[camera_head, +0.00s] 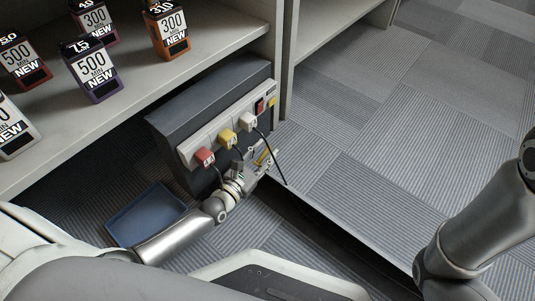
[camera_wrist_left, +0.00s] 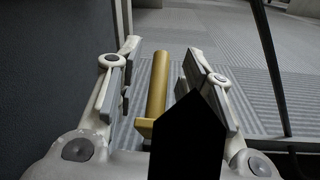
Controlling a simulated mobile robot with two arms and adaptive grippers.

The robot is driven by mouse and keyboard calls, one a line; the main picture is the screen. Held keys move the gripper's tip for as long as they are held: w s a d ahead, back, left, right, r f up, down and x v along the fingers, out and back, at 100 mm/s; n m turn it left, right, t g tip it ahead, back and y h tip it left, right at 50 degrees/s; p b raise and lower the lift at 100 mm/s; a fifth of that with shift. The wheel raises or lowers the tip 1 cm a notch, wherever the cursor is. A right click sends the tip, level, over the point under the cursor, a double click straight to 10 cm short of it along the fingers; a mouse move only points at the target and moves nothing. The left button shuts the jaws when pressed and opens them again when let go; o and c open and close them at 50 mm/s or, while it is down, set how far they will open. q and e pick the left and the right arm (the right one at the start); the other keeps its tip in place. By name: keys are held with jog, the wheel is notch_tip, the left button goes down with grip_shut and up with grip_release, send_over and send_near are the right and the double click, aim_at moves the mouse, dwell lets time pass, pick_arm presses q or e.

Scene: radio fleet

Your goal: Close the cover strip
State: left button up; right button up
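I cannot tell for sure which part is the cover strip. A dark grey housing (camera_head: 215,95) carries a pale power strip (camera_head: 228,124) with red (camera_head: 204,156), yellow (camera_head: 228,137) and white (camera_head: 248,121) plugs. My left gripper (camera_head: 264,158) is at the housing's lower right. In the left wrist view, its fingers (camera_wrist_left: 160,85) are apart, with a brass-coloured bar (camera_wrist_left: 158,85) between them and a gap on each side. The bar also shows in the head view (camera_head: 262,157). A black shape (camera_wrist_left: 188,140) hides part of the lower middle. My right arm shows at right; its gripper is out of frame.
A blue tray (camera_head: 147,213) lies below the housing. Thin dark cords run near my left gripper. A long ledge (camera_head: 345,215) runs to the lower right. Carpet beyond it is clear.

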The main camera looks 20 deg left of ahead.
pick_arm(q)
jog(key=shift+b+x, duration=0.35)
jog(key=shift+x, duration=0.7)
grip_shut()
